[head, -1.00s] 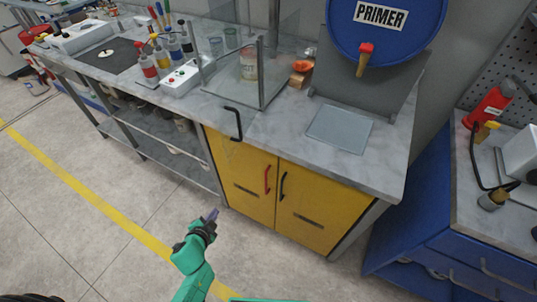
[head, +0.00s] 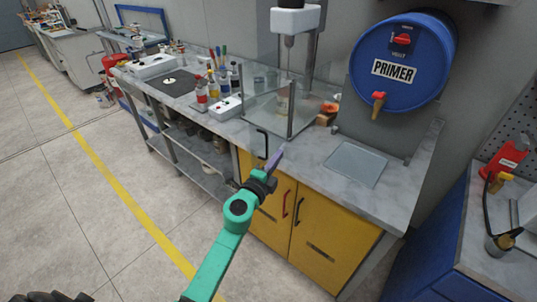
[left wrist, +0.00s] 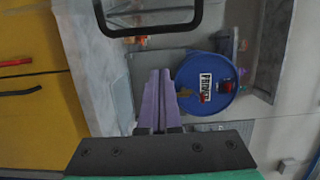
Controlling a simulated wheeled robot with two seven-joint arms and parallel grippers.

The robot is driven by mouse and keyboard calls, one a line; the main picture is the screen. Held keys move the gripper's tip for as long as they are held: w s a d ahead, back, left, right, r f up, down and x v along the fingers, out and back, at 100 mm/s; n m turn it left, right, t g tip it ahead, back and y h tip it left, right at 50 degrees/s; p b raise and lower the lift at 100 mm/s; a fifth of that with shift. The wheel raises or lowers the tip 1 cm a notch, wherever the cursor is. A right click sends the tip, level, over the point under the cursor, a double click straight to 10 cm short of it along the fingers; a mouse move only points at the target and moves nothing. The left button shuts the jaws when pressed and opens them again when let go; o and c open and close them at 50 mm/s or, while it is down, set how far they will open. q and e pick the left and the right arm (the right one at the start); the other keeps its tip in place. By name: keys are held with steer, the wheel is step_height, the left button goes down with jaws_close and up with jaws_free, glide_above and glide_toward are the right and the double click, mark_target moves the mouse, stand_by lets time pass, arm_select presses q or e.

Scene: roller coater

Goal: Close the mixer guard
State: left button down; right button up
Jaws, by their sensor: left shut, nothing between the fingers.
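The mixer (head: 294,20) stands at the back of the counter, with its shaft hanging down inside a clear guard (head: 268,108) with grey edges. A black bar handle (head: 262,143) on the clear guard panel stands out at the counter's front edge; the panel looks swung open, though its transparent outline is hard to make out. The handle also crosses the top of the left wrist view (left wrist: 150,28). My left gripper (head: 275,158), with purple fingers, is shut and empty, just right of and below the handle in the head view. I cannot tell whether they touch. My right gripper is out of view.
A blue primer drum (head: 403,62) stands at the right, above a grey plate (head: 356,164) on the counter. Bottles (head: 213,88) and a white control box (head: 226,108) stand left of the guard. Yellow cabinet doors (head: 270,215) are below. Open floor lies to the left.

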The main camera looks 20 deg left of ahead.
mark_target(267, 154)
arm_select(q)
steer(key=a, duration=0.1)
steer(key=w+a, duration=0.1)
steer(key=a, duration=0.1)
steer(key=shift+w+a+f, duration=0.2)
steer(key=shift+f, duration=0.1)
steer(key=shift+s+d+r, duration=0.1)
steer(key=shift+b, duration=0.3)
